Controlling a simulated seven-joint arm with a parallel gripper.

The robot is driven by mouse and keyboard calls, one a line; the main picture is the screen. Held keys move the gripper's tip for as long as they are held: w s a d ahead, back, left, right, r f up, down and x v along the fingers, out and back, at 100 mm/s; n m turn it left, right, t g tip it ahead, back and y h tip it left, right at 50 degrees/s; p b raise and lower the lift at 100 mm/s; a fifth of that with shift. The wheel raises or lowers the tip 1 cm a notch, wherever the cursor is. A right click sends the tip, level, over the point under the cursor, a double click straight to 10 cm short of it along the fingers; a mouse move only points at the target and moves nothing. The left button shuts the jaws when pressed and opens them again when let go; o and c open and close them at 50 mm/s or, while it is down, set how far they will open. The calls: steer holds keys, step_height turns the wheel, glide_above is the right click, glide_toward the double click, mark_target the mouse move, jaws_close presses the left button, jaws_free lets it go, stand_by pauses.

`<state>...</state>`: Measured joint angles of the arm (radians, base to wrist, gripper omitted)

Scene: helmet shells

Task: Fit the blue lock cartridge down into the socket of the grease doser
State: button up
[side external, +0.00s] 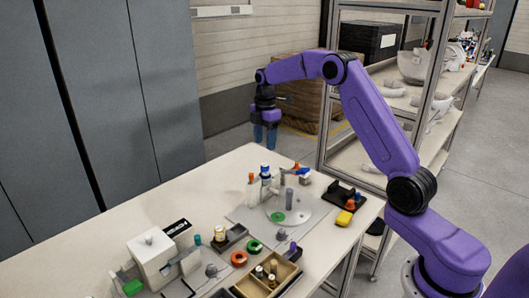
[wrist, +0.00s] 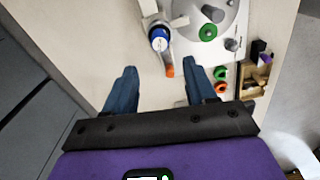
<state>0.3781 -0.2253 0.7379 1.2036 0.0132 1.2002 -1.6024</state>
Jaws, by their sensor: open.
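My gripper (side external: 265,140) is open and empty, high above the far end of the table. Its two blue fingers show apart in the wrist view (wrist: 160,72). A small upright cylinder with blue and white parts (side external: 265,172), which looks like the blue lock cartridge, stands at the plate's far left edge. In the wrist view its round blue-and-white top (wrist: 159,38) lies beyond the fingertips, untouched. The grey plate with a round disc (side external: 308,212) carries grey posts and a green disc; it may be the grease doser. I cannot make out the socket.
An orange-topped cylinder (side external: 251,181) stands beside the blue one. A wooden box (side external: 250,286), red and green rings and a white fixture (side external: 152,255) stand nearer. The table's far left is clear.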

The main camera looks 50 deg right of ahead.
steer(key=s+a+r+m, duration=0.1)
steer(key=s+a+r, duration=0.2)
steer(key=s+a, duration=0.65)
steer(key=s+a+r+m, duration=0.1)
steer(key=s+a+r, duration=0.2)
steer(key=s+a, duration=0.65)
steer(key=s+d+f+m, duration=0.1)
steer(key=s, duration=1.1)
steer(key=s+f+m, duration=0.1)
steer(key=s+f, duration=0.1)
steer(key=s, duration=1)
steer(key=shift+d+f, duration=0.3)
steer(key=shift+d, duration=0.1)
